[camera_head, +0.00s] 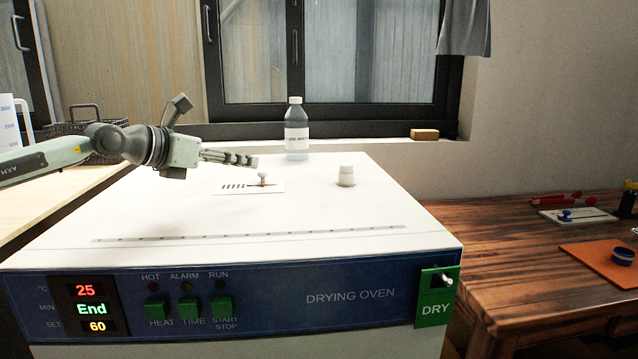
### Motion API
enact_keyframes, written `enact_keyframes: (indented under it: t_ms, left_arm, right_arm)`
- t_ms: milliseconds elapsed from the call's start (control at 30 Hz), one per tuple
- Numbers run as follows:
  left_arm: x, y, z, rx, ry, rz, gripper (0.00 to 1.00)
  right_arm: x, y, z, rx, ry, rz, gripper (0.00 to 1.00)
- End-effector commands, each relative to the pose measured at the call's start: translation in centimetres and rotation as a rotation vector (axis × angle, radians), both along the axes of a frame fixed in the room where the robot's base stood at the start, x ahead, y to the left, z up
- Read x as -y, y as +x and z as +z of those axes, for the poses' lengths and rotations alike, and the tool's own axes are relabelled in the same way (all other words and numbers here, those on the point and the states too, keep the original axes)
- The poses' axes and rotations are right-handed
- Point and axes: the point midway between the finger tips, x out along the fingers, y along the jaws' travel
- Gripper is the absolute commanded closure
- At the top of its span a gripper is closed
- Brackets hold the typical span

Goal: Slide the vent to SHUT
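The vent slider is a small white plate (225,189) on the oven's white top, with dark slot marks at its left. A small pale knob (263,176) stands on its right half, over a thin reddish line. Any lettering on the plate is too small to read. My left gripper (256,161) comes in from the left and points right, with its tips just above and slightly left of the knob in the picture. Contact cannot be made out. Its fingers show side-on as one narrow dark bar, so their opening is hidden. My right gripper is not in view.
On the drying oven (130,225) stand a white stopper-like piece (346,177), right of the slider, and a labelled bottle (297,135) at the back. A wire basket (88,125) stands behind my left arm. The oven's front top is clear. A wooden table (500,245) lies right.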

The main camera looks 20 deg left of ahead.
Motion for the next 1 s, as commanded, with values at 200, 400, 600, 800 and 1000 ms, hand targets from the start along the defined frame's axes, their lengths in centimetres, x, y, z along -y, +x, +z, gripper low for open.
enact_keyframes:
  t_ms: [200,400,600,800,1000]
  left_arm:
    - [-2.1,0.5,-1.6,-0.043,0.101,0.019,0.61]
    - [-1.2,3.5,-2.7,-0.04,0.094,0.018,0.61]
    - [-0.7,5.7,-3.7,-0.04,0.095,0.02,0.61]
    - [-0.6,6.4,-4.2,-0.041,0.096,0.02,0.61]
    - [-0.6,6.4,-4.2,-0.041,0.096,0.02,0.64]
  right_arm:
    - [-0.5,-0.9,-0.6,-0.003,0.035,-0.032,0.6]
    - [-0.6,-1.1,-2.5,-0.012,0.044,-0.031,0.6]
    - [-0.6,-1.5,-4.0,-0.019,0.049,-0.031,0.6]
    - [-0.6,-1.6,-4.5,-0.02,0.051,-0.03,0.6]
    - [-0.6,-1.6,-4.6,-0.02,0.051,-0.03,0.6]
